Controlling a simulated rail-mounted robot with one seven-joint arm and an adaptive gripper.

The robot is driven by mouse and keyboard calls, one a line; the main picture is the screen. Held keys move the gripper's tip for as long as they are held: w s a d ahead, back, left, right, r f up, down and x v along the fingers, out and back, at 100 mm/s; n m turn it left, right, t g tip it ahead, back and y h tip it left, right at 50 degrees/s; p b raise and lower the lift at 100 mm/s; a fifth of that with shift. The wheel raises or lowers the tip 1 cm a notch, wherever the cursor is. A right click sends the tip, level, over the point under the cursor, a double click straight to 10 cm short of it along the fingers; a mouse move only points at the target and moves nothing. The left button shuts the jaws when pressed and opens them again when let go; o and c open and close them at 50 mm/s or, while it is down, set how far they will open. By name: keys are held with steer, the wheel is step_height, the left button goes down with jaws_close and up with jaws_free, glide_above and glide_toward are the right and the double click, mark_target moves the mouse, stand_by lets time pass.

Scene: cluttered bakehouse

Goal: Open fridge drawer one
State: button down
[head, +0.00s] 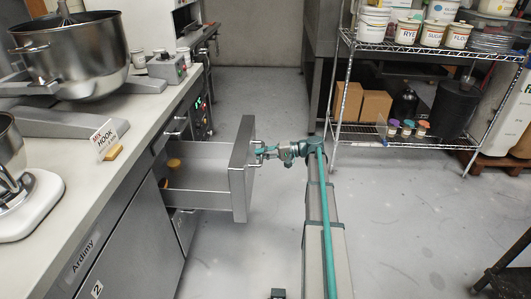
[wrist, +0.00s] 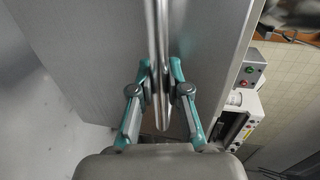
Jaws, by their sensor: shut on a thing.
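A grey metal fridge drawer (head: 241,168) under the counter stands pulled well out into the aisle. Two small yellowish items (head: 173,164) lie inside at its inner end. My gripper (head: 262,153) is at the outer face of the drawer front. In the wrist view my gripper (wrist: 160,80) has its teal fingers closed on the upright-looking metal bar handle (wrist: 158,35) of the drawer front (wrist: 95,50). The drawer's number is not readable in these views.
The counter (head: 120,125) on the left carries a large mixer bowl (head: 75,50) and a sign (head: 105,137). A lower cabinet front (head: 120,235) is marked 2. A wire shelf (head: 410,130) stands at the back right.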

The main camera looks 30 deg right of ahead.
stand_by(0.3)
steer(key=c, duration=1.1)
jaws_free()
steer(key=shift+c, duration=0.2)
steer(key=shift+d, duration=0.1)
steer(key=v, duration=1.2)
